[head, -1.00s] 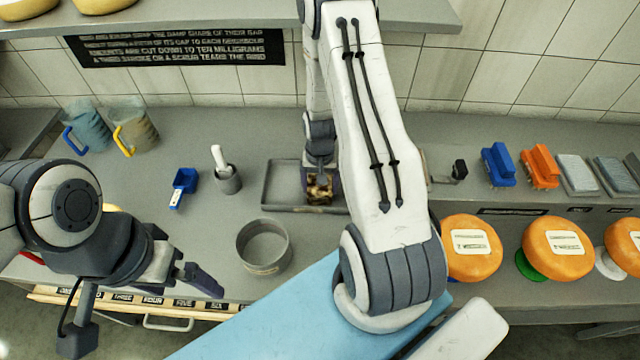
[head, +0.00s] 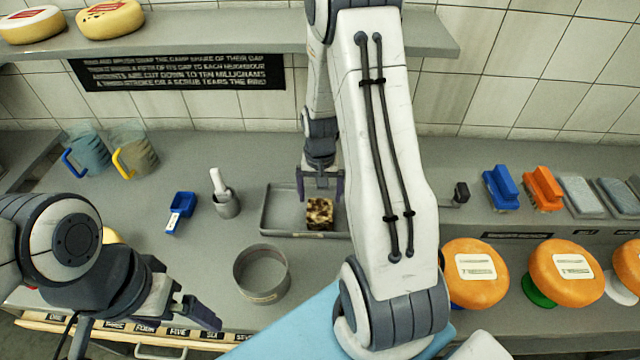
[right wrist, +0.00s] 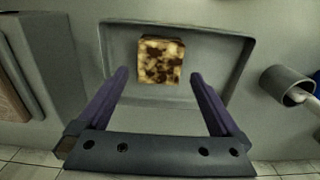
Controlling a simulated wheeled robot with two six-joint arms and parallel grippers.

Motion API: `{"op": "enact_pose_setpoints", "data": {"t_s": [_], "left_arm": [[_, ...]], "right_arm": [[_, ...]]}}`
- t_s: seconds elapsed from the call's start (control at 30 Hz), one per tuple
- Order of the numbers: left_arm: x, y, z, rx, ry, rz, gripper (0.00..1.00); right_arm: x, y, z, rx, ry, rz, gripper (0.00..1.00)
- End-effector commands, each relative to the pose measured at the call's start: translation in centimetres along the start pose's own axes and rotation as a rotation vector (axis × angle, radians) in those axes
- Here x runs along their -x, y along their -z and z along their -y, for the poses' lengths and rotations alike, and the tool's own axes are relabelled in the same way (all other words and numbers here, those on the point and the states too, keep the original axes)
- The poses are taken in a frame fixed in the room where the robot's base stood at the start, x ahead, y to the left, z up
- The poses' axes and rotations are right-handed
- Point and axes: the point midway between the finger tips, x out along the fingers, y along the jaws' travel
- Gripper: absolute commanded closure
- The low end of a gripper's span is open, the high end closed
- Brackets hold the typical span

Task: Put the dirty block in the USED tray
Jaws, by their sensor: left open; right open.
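The dirty block (head: 320,214), mottled brown and cream, lies in a shallow grey tray (head: 277,232), toward its right side. In the right wrist view the block (right wrist: 160,61) rests on the floor of the tray (right wrist: 216,100), near one wall. I cannot read any label on the tray. My right gripper (head: 320,188) is open and empty, apart from the block and just behind it in the head view; its two fingers show in the right wrist view (right wrist: 158,78). My left gripper (head: 205,314) is open and empty at the front left, over the counter's front edge.
Two jugs (head: 133,156) are further left. Brushes (head: 502,188) and orange cheese wheels (head: 476,273) are at right. A shelf (head: 230,45) overhangs the back.

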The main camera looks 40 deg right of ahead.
Motion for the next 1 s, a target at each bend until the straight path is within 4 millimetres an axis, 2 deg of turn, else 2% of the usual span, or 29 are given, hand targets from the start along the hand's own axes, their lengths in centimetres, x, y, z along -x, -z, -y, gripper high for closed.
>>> {"op": "enact_pose_setpoints", "data": {"t_s": [0.2, 0.33, 0.5, 1.0], "left_arm": [[-0.9, -0.1, 0.1, 0.000, 0.000, 0.000, 0.00], [-1.1, -0.1, 0.1, 0.000, 0.000, 0.000, 0.00], [-1.1, -0.1, 0.1, 0.000, 0.000, 0.000, 0.00], [-1.0, -0.1, 0.1, 0.000, 0.000, 0.000, 0.00]], "right_arm": [[3.6, 0.1, 0.0, 0.000, 0.001, -0.004, 0.00], [4.7, 0.0, 0.0, 0.000, 0.000, -0.001, 0.00], [5.2, 0.0, 0.0, 0.000, 0.000, 0.001, 0.00], [5.1, 0.0, 0.0, 0.000, -0.001, 0.002, 0.00]]}}
